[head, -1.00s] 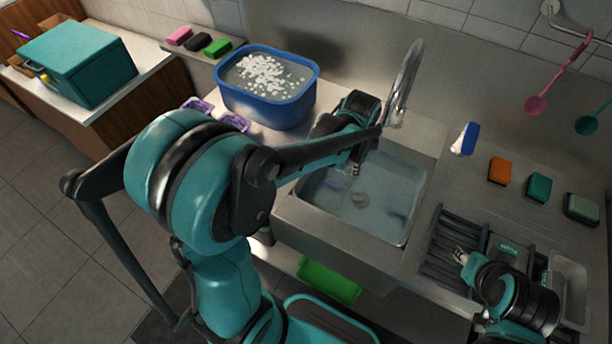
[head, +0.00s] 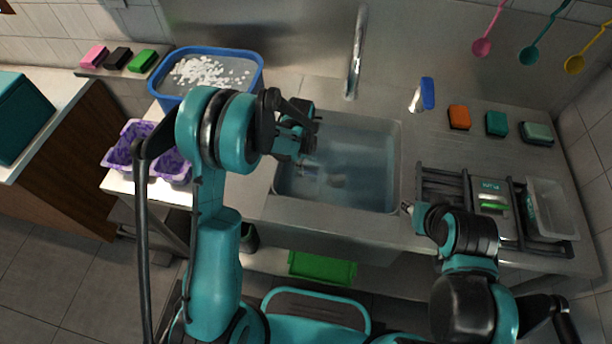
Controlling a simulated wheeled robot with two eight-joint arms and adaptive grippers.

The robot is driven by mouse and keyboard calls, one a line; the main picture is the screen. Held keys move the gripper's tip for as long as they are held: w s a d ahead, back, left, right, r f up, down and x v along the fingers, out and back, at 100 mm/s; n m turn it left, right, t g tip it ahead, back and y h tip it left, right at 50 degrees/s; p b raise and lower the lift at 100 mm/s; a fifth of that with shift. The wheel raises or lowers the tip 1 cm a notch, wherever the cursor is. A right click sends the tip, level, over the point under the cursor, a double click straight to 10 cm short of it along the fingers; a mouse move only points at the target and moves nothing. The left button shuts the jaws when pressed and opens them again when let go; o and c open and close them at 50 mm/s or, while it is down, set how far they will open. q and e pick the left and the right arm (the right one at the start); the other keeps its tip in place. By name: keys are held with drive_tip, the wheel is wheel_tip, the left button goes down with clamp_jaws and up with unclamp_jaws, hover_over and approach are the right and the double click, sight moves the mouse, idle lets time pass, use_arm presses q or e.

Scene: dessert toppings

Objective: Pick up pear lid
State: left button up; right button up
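A grey panel (head: 490,187) with a small label stands in the dark rack on the right. The label is too small to read surely, so I cannot be certain this is the pear lid. My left gripper (head: 309,170) points down into the water-filled sink (head: 360,150), near its left side. A small pale object (head: 336,181), too blurred to name, lies in the water just right of it. My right gripper (head: 407,207) is low, between the sink's right edge and the rack. Whether either gripper is open or shut does not show.
A blue tub (head: 212,98) of water with white bits stands behind left, with purple trays (head: 125,147) in front of it. The tap (head: 356,60) rises behind the sink. The rack (head: 440,180) and a clear bin (head: 548,212) fill the right side.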

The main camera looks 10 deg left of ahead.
use_arm(q)
drive_tip(key=shift+f, duration=0.85)
drive_tip(key=shift+r, duration=0.1)
clamp_jaws()
drive_tip(key=shift+r, duration=0.15)
